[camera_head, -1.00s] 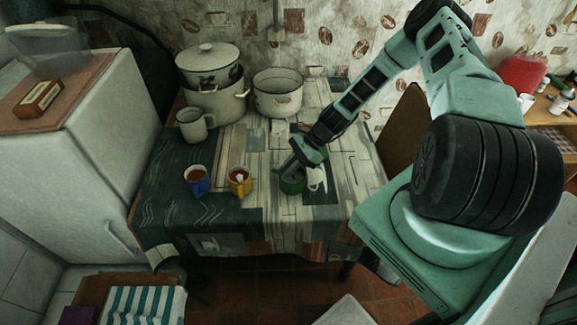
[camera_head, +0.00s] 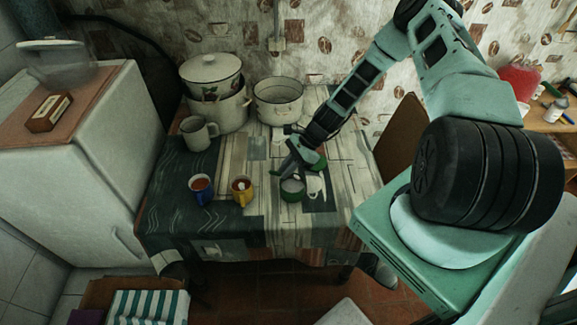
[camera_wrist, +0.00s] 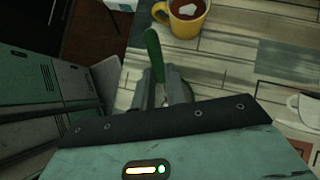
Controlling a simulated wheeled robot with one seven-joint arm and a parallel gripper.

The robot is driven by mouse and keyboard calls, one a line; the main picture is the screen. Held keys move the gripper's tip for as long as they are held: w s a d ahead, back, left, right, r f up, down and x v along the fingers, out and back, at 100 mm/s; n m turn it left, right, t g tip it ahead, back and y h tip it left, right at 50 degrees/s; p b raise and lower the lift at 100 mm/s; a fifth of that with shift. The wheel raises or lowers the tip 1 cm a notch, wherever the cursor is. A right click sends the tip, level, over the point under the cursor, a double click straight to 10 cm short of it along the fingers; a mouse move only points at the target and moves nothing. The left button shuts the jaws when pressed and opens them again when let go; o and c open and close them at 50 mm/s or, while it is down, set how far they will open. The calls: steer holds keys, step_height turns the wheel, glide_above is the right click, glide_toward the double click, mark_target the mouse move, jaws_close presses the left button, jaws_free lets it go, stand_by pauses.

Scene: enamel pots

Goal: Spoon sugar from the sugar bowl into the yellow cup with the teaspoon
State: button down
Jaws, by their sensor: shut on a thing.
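The yellow cup (camera_head: 243,199) stands upright on the table with reddish-brown liquid and a whitish patch inside. It also shows in the wrist view (camera_wrist: 185,29). The green sugar bowl (camera_head: 292,195) stands to its right, with pale sugar showing inside. My gripper (camera_head: 289,168) is just above and behind the bowl. In the wrist view my gripper (camera_wrist: 167,88) is shut on the teaspoon, whose green handle (camera_wrist: 153,52) sticks up between the fingers. The spoon's bowl end is hidden, so I cannot tell whether it carries sugar.
A white mug (camera_head: 197,135), an enamel pot (camera_head: 279,99) and stacked pots (camera_head: 217,108) stand behind. A green object (camera_head: 317,163) lies partly hidden beside my gripper. The table's front left is clear.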

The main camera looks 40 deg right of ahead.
steer(key=h+p, duration=0.1)
steer(key=a+h+p, duration=0.1)
steer(key=shift+w+a+r+g+h, duration=0.1)
steer(key=shift+a+r+g+h, duration=0.1)
steer(key=shift+a+g+h, duration=0.15)
steer(key=shift+w+a+f+g+h+p, duration=0.15)
steer(key=shift+a+h+p, duration=0.1)
steer(key=shift+h+p, duration=0.4)
steer(key=shift+s+a+f+g+h+p, duration=0.1)
steer(key=shift+a+h+p, duration=0.25)
steer(key=shift+h, duration=0.45)
steer(key=shift+w, duration=0.1)
